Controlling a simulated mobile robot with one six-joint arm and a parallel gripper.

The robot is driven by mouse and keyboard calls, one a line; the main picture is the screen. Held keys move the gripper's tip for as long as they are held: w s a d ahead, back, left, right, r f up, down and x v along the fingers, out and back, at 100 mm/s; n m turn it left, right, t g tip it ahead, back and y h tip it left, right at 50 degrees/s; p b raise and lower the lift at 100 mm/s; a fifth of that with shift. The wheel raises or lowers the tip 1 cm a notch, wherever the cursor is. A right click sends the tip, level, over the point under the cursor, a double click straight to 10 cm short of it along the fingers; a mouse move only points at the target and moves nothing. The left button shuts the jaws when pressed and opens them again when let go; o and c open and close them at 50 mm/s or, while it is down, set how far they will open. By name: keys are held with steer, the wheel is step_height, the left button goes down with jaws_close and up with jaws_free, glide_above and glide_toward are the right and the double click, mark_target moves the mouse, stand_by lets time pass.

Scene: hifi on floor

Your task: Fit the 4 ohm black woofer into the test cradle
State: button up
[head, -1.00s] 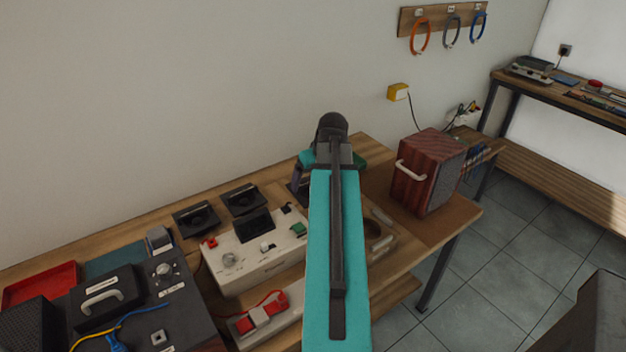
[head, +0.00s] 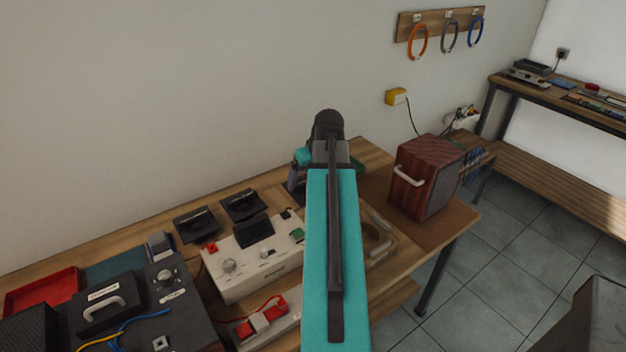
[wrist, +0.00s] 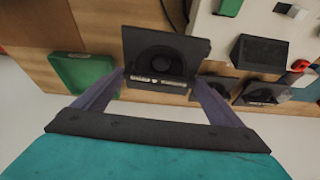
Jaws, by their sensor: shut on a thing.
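My gripper (wrist: 150,82) is at the far side of the bench, with its purple fingers on either side of a black square woofer (wrist: 165,47). It is shut on this woofer near its labelled edge; the label is too small to read. In the head view my arm hides the held woofer. A light wooden fixture with a round opening (head: 378,240), which looks like the test cradle, stands right of my arm, partly hidden by it. Two similar black woofers, one at left (head: 197,224) and one nearer my arm (head: 242,205), lie behind the white tester.
The white tester (head: 250,262) stands left of my arm. A wood-veneer speaker cabinet (head: 424,178) stands at right, near the bench edge. A green tray (wrist: 83,72) lies beside the held woofer in the wrist view. A red tray (head: 42,290) is at far left.

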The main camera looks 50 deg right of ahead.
steer(key=w+a+r+n+y, duration=0.1)
steer(key=w+a+r+n, duration=0.15)
steer(key=w+a, duration=0.7)
steer(key=w+a+r+n+y, duration=0.15)
steer(key=w+a+r, duration=0.25)
steer(key=w+a, duration=0.55)
steer(key=w+a+r, duration=0.1)
steer(key=a, duration=1.4)
steer(key=w+a+r, duration=0.1)
steer(key=w+a, duration=0.1)
steer(key=a, duration=1.3)
steer(key=shift+w+h+b, duration=0.3)
steer(key=shift+h+b, duration=0.05)
steer(key=shift+h, duration=0.1)
steer(key=shift+d, duration=0.1)
